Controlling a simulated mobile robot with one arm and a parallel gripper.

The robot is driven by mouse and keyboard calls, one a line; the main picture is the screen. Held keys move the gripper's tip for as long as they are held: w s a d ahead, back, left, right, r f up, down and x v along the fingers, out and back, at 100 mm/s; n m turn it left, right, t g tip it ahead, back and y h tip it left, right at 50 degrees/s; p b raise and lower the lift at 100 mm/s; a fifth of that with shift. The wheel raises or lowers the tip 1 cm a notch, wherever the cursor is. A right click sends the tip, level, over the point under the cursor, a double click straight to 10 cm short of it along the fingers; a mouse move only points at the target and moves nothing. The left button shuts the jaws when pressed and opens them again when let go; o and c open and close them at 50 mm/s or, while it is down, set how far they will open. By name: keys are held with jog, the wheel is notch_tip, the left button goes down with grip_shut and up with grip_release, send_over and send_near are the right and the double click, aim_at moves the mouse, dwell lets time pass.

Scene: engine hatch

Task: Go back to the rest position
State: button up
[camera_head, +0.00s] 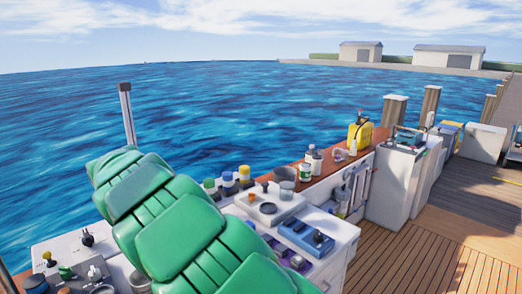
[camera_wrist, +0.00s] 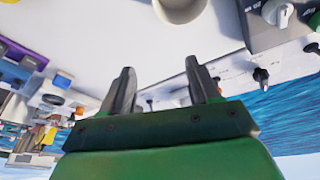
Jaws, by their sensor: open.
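My gripper (camera_wrist: 160,67) shows in the wrist view with its two dark fingers apart and nothing between them. It faces a white panel or counter surface (camera_wrist: 110,22) with a round opening (camera_wrist: 180,8) at the top of the picture. I cannot tell how far the fingers are from that surface. In the head view my green arm crosses the lower middle and hides part of the white counter; the gripper itself cannot be made out there.
Several bottles and jars with coloured caps (camera_head: 228,182) stand near my arm. A white unit with a blue device (camera_head: 306,236) is to its right. A yellow container (camera_head: 360,133) stands farther back. The wooden deck (camera_head: 415,245) at right is clear. Small knobs (camera_wrist: 261,75) project near the fingers.

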jog(key=w+d+r+m+g+h, duration=0.1)
jog(key=d+r+m+h, duration=0.15)
jog(key=d, duration=1.95)
jog(key=s+d+r+m+g, duration=0.1)
jog(key=s+d, duration=0.3)
jog(key=d, duration=0.4)
jog(key=s+d+m+g, duration=0.1)
jog(key=s+d+m, duration=0.15)
jog(key=d, duration=0.55)
jog(key=s+d+g+y, duration=0.25)
jog(key=s+d, duration=0.75)
jog(key=s, duration=0.6)
jog(key=s+d+n, duration=0.2)
jog(key=s, duration=1.5)
jog(key=shift+s+d+h, duration=0.15)
jog(key=shift+d+h, duration=0.15)
jog(key=shift+d, duration=0.1)
